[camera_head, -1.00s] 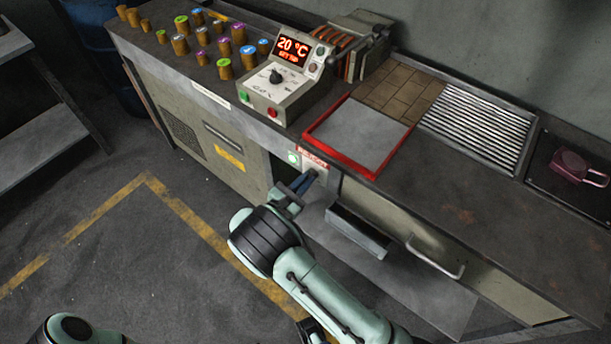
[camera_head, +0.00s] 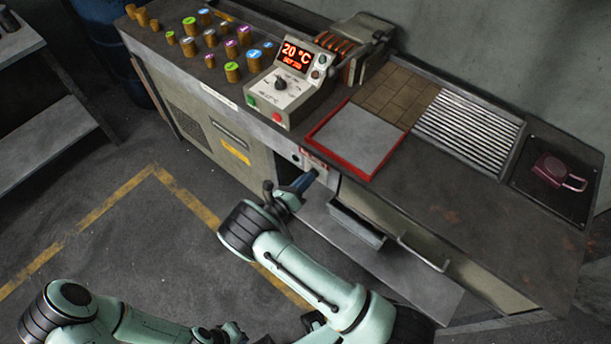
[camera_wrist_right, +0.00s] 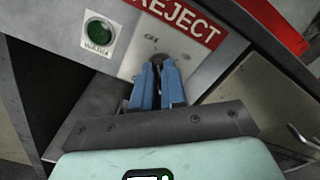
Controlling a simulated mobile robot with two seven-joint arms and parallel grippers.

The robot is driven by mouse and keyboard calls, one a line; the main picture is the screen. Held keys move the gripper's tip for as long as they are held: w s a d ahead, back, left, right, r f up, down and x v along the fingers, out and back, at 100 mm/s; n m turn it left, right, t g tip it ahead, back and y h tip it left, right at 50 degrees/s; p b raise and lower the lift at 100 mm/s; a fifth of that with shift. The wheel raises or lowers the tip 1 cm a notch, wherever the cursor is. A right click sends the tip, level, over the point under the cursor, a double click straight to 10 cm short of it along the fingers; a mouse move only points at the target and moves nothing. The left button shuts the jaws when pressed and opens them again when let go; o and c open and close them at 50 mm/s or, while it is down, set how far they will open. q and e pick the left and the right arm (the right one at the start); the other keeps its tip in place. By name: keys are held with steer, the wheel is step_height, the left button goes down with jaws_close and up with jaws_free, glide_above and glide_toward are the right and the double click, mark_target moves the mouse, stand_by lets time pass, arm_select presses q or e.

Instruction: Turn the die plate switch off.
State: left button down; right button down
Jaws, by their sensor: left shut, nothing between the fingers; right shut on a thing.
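The die plate switch, a small dark round knob (camera_wrist_right: 157,59), is on the grey front panel below the red REJECT sign (camera_wrist_right: 180,20). A dark green round lamp (camera_wrist_right: 100,32) labelled WARM is left of it. My right gripper (camera_wrist_right: 166,75) has its blue fingers shut on the knob, whose lower part they hide. In the head view my right gripper (camera_head: 308,178) reaches this panel under the red-framed plate (camera_head: 357,138). My left gripper (camera_head: 232,334) is shut and empty at the bottom edge, partly cut off.
A control box (camera_head: 291,80) with a red 20 °C display and a dial stands on the bench. Several coloured-top cylinders (camera_head: 211,38) stand at the back left. An open tray (camera_head: 357,226) and a handle (camera_head: 424,254) lie right of my right gripper. The floor at left is clear.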

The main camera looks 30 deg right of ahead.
arm_select(q)
steer(key=shift+w+r+p, duration=0.45)
steer(key=shift+w+r, duration=0.05)
steer(key=shift+r, duration=0.25)
arm_select(e)
steer(key=shift+n, duration=0.7)
steer(key=c, duration=1.2)
jaws_free()
steer(key=shift+a, duration=0.1)
